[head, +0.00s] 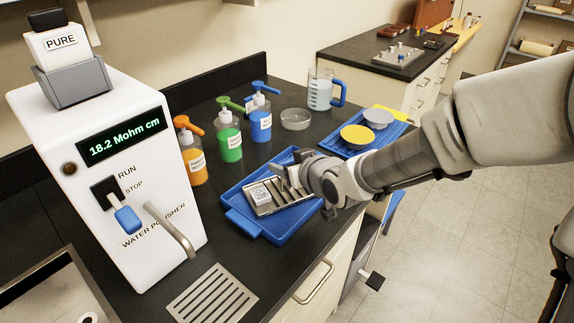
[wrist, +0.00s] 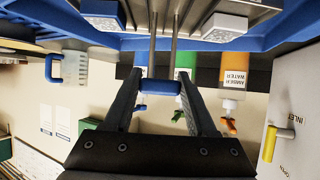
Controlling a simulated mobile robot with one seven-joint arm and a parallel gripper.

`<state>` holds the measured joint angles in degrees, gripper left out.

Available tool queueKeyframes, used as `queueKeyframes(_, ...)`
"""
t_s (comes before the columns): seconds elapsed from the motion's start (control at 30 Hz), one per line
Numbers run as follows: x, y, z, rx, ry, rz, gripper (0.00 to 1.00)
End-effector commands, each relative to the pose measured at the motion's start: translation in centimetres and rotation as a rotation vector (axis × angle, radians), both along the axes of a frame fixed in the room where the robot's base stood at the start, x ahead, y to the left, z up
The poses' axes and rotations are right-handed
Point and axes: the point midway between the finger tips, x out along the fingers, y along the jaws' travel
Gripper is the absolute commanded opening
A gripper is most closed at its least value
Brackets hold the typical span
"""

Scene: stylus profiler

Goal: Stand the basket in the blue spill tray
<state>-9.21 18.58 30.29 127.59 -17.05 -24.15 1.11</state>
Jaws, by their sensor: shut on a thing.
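The basket (head: 268,205) is a small metal rack with slots and a pale labelled piece at its left end. It appears within the outline of the blue spill tray (head: 236,199) on the dark bench; whether its base touches the tray floor I cannot tell. My gripper (head: 290,181) is over the basket's right part and hides some of it. In the wrist view, my gripper (wrist: 160,75) is shut on the basket's blue handle bar (wrist: 160,88), from which thin metal rods run to the basket. The blue tray's edge (wrist: 60,43) crosses the top of that view.
The white water polisher (head: 130,180) stands left of the tray. Orange (head: 191,158), green (head: 229,140) and blue (head: 260,120) bottles stand behind it. A glass dish (head: 295,120), beaker (head: 320,92) and second blue tray (head: 340,147) with bowls are beyond. A metal grate (head: 212,295) lies in front.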

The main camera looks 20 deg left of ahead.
Motion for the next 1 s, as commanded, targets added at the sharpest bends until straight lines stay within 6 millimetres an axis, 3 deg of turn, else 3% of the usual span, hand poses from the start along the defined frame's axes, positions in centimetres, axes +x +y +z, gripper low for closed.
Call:
queueKeyframes(0.17,0.0,0.0,-0.4,0.001,-0.001,0.0,0.0)
queueKeyframes(0.2,0.0,0.0,-0.3,0.0,0.0,0.0,0.62)
queueKeyframes(0.33,0.0,0.0,-0.2,0.0,0.0,0.0,0.86)
queueKeyframes(0.73,0.0,0.0,0.3,0.0,0.0,0.0,0.87)
queueKeyframes(1.0,-2.5,-3.4,2.9,-0.002,-0.004,-0.003,0.87)
